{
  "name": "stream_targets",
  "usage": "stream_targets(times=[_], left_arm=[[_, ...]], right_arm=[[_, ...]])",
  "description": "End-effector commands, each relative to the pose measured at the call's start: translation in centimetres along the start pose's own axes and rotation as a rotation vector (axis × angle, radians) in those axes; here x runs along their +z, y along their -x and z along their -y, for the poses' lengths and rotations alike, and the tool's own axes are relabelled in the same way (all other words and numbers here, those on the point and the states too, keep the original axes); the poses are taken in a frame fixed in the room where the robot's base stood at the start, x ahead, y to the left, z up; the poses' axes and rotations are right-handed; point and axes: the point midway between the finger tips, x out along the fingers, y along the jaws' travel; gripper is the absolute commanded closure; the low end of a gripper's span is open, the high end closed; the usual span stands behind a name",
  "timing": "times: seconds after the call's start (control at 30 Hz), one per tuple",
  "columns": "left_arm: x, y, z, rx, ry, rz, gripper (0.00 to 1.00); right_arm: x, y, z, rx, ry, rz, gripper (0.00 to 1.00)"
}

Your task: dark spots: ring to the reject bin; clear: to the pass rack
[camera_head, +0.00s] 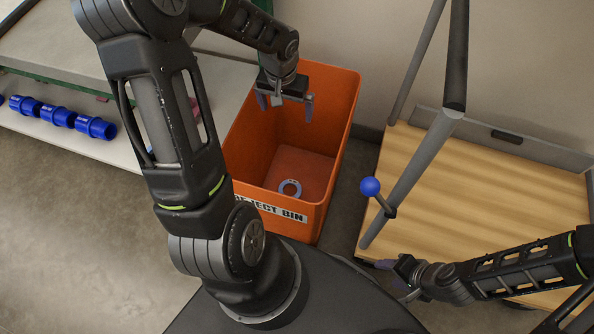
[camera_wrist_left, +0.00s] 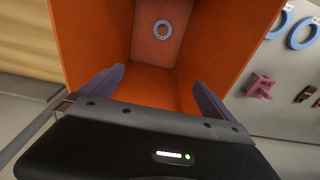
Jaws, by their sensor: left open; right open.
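A grey-blue ring (camera_head: 290,188) lies flat on the floor of the orange reject bin (camera_head: 258,215). The ring also shows in the left wrist view (camera_wrist_left: 162,29), inside the bin (camera_wrist_left: 90,45). Whether it carries dark spots is too small to tell. My left gripper (camera_head: 286,106) is open and empty over the bin's opening, well above the ring; its two fingers show apart in the left wrist view (camera_wrist_left: 158,88). My right gripper (camera_head: 401,281) is open at the near left corner of the wooden-topped cart, away from the bin. I cannot pick out the pass rack.
Several blue pipe couplings (camera_head: 62,117) lie on the white bench at left. In the left wrist view, blue rings (camera_wrist_left: 304,31) and a pink block (camera_wrist_left: 261,86) lie on a pale surface. A grey bar with a blue knob (camera_head: 370,187) rises over the wooden cart top (camera_head: 480,190).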

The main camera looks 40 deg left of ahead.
Motion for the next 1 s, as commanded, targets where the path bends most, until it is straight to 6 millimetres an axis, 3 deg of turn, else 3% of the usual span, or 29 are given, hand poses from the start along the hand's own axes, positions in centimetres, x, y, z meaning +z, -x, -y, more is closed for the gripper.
stream_targets(times=[0.27,0.7,1.0], left_arm=[[-0.1,1.3,0.0,-0.001,0.002,-0.002,0.00],[-0.1,7.5,0.0,-0.001,0.001,-0.002,0.00],[0.0,7.8,0.0,0.000,0.000,0.001,0.00]], right_arm=[[0.0,0.4,0.1,0.000,0.000,0.000,0.47],[0.0,1.7,0.7,0.000,0.002,0.000,0.47],[0.0,1.6,0.6,0.000,0.002,0.000,0.47]])
